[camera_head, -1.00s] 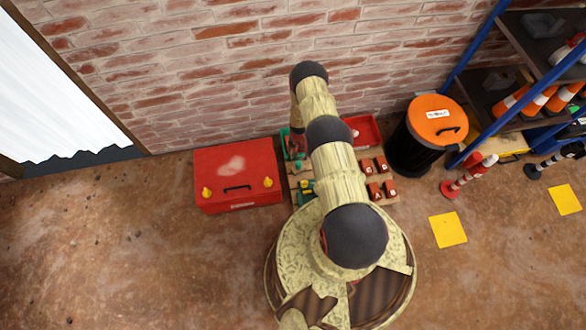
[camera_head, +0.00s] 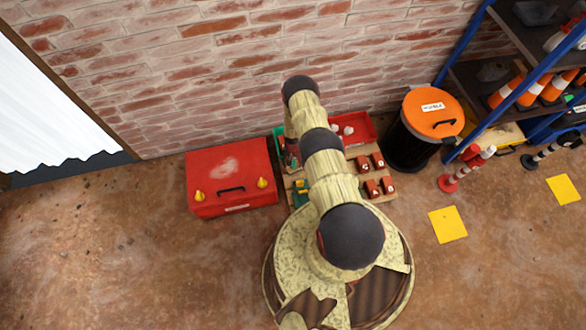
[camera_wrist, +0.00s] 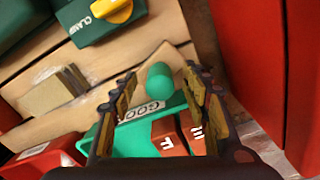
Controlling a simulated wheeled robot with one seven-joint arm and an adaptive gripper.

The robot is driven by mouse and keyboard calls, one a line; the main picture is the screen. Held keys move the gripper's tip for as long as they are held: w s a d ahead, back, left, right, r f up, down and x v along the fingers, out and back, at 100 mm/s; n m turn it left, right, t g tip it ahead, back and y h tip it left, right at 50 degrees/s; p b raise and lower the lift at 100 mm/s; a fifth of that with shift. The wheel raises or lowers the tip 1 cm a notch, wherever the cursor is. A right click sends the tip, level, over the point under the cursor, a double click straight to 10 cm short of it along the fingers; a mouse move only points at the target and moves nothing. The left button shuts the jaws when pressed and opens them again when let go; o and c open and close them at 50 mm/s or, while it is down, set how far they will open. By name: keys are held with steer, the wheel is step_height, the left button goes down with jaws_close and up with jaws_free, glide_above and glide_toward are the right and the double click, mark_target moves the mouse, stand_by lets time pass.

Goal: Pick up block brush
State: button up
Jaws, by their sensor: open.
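In the wrist view my gripper (camera_wrist: 164,88) is open, its two fingers pointing down over a green tray (camera_wrist: 104,128) with a partly hidden white label. A green rounded peg or knob (camera_wrist: 160,76) shows between the fingertips; I cannot tell whether they touch it. Red lettered blocks (camera_wrist: 166,136) sit in the tray, partly behind the right finger. A tan block (camera_wrist: 54,92) lies on the wooden board (camera_wrist: 95,66), left of the fingers; it may be the block brush, but I cannot tell for sure. In the head view my arm hides most of the gripper.
A green clamp-labelled box (camera_wrist: 98,22) and a red tray (camera_wrist: 38,164) flank the board. A red toolbox (camera_head: 232,178) stands left of it, a black bin with orange lid (camera_head: 432,112) right. A brick wall (camera_head: 200,60) rises behind. The left floor is clear.

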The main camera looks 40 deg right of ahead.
steer(key=shift+c, duration=0.8)
jaws_close()
